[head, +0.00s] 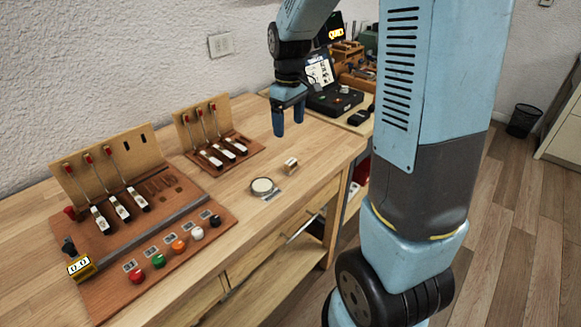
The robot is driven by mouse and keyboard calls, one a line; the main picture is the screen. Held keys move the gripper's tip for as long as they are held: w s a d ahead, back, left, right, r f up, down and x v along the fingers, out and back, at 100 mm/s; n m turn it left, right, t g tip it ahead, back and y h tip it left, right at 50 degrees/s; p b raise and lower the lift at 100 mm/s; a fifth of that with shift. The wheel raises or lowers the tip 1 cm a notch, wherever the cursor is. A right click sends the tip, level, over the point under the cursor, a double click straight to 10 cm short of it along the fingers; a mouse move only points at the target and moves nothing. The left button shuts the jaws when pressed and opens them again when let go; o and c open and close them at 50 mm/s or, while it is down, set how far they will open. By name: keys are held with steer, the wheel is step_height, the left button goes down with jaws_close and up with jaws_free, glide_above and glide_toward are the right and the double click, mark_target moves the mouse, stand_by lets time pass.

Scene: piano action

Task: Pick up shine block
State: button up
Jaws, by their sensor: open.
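A small tan block (291,163) with a pale face sits on the wooden bench near its front edge. It is the only loose block I see there, but I cannot read a label that confirms it as the shine block. A round white disc with a dark rim (263,187) lies just left of it and nearer the camera, with a small label beside it. My gripper (289,125) points down with its two blue fingers apart and nothing between them. In the picture it is above the block, apart from it. Its exact height over the bench is hard to tell.
A piano-action board (110,245) with levers and coloured knobs fills the left of the bench (215,178). An open black case (333,100) stands behind my gripper. The bench around the block is mostly clear.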

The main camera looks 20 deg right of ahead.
steer(key=f, duration=0.1)
glide_above(291, 161)
steer(key=f, duration=0.7)
steer(key=shift+w+a+f, duration=0.1)
steer(key=shift+a+f, duration=0.15)
steer(key=shift+a, duration=0.1)
steer(key=shift+d+f, duration=0.15)
steer(key=shift+f, duration=1.35)
steer(key=shift+d+f, duration=0.15)
steer(key=shift+f, duration=1.3)
steer(key=c, duration=1.1)
steer(key=shift+r, duration=0.2)
